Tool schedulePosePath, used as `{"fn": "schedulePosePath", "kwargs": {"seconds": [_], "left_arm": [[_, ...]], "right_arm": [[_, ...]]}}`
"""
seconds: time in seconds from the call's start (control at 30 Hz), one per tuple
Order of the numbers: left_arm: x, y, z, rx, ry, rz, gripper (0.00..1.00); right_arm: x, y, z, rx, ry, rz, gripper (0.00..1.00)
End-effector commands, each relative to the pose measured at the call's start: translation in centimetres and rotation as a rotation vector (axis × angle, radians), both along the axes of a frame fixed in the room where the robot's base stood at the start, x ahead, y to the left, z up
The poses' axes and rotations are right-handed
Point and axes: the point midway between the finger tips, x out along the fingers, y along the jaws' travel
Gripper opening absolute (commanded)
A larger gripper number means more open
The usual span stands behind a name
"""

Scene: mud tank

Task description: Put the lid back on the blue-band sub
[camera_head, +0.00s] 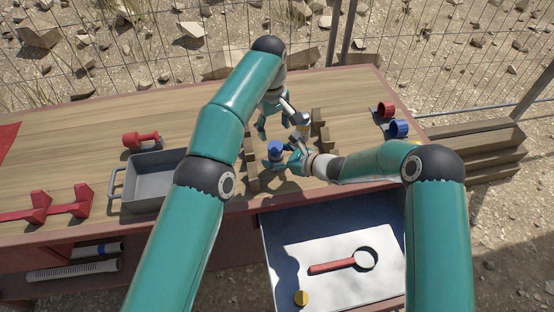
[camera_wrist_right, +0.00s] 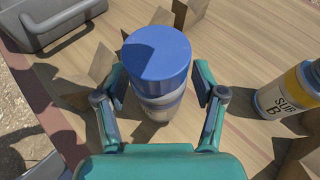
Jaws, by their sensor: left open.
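The blue-topped sub (camera_wrist_right: 158,62) stands upright on the bench between my right gripper's fingers in the right wrist view. Its blue top covers the upper part of a pale body, and it also shows in the head view (camera_head: 275,149). My left gripper (camera_head: 279,122) is open, farther back and above the bench, apart from the blue sub. Its fingertips are small and partly hidden in the head view.
A yellow-band sub marked B (camera_wrist_right: 285,90) stands to the right, beside wooden blocks (camera_head: 320,127). Red and blue cups (camera_head: 398,129) are at the right. A magnifier (camera_head: 345,263) lies in the front drawer.

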Motion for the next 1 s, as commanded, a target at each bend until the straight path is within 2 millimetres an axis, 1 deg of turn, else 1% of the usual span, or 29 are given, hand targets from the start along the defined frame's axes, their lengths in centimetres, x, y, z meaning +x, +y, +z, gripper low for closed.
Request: {"fn": "schedulePosePath", "kwargs": {"seconds": [0.03,0.27,0.3,0.37,0.53,0.63,0.9,1.0], "left_arm": [[0.00,0.01,0.01,0.000,0.000,0.000,0.65],[0.00,0.05,0.01,0.000,0.000,0.001,0.65],[0.00,0.05,0.01,0.000,0.000,0.001,0.65],[0.00,0.05,0.01,0.000,0.000,0.001,0.65],[0.01,0.06,0.00,0.000,0.000,0.005,0.65],[0.03,0.03,-0.04,-0.003,0.002,0.051,0.65],[0.05,-0.04,-0.05,-0.021,0.015,0.333,0.65],[0.05,-0.05,-0.06,-0.024,0.018,0.386,0.65]], "right_arm": [[-0.01,0.01,0.01,0.000,0.000,0.000,0.55],[-0.01,0.04,0.00,0.000,0.000,0.001,0.17],[-0.01,0.04,0.00,0.000,0.000,0.001,0.10],[-0.01,0.04,0.00,0.000,0.000,0.001,0.00],[-0.02,0.05,-0.01,0.000,0.000,0.001,0.00],[-0.02,0.04,-0.01,0.000,0.000,0.001,0.00],[-0.02,0.03,-0.02,-0.001,0.001,0.001,0.00],[-0.02,0.03,-0.02,-0.001,0.001,0.001,0.00]]}}
